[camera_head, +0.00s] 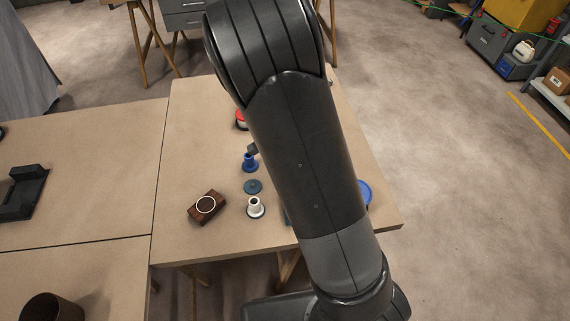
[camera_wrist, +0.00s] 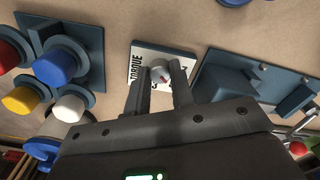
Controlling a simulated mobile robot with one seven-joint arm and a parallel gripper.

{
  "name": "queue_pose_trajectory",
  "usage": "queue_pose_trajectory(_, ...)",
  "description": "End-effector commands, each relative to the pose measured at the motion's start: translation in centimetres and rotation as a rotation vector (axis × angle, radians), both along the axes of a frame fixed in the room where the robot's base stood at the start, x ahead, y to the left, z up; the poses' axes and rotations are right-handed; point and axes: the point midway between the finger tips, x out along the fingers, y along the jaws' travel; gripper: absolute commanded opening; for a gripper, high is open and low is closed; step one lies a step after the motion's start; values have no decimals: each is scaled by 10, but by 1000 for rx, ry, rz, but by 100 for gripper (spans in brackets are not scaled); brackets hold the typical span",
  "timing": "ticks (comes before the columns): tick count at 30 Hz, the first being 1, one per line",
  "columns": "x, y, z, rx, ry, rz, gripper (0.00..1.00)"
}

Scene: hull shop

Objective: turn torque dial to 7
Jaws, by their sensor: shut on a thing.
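The torque dial (camera_wrist: 160,72) is a small pale round knob with a red mark. It sits on a white panel (camera_wrist: 150,52) lettered TORQUE in the wrist view. My gripper (camera_wrist: 159,80) is shut on the dial, one finger on each side of it. The fingers cover part of the panel and its scale, so I cannot read the dial's setting. In the head view my arm hides the dial, its panel and my gripper.
Blue (camera_wrist: 56,66), yellow (camera_wrist: 22,98) and white (camera_wrist: 70,106) round-topped pieces stand left of the panel. A blue-grey fixture (camera_wrist: 235,78) stands close on the right. In the head view a brown block (camera_head: 196,214) with a white ring lies on the table (camera_head: 200,120).

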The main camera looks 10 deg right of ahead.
Motion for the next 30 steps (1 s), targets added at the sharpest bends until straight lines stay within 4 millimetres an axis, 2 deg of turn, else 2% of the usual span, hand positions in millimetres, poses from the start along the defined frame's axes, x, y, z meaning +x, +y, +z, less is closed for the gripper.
queue_pose_trajectory(18,0,-1,0,1,-1,470,0)
queue_pose_trajectory(30,1,0,0,0,-3,626,0)
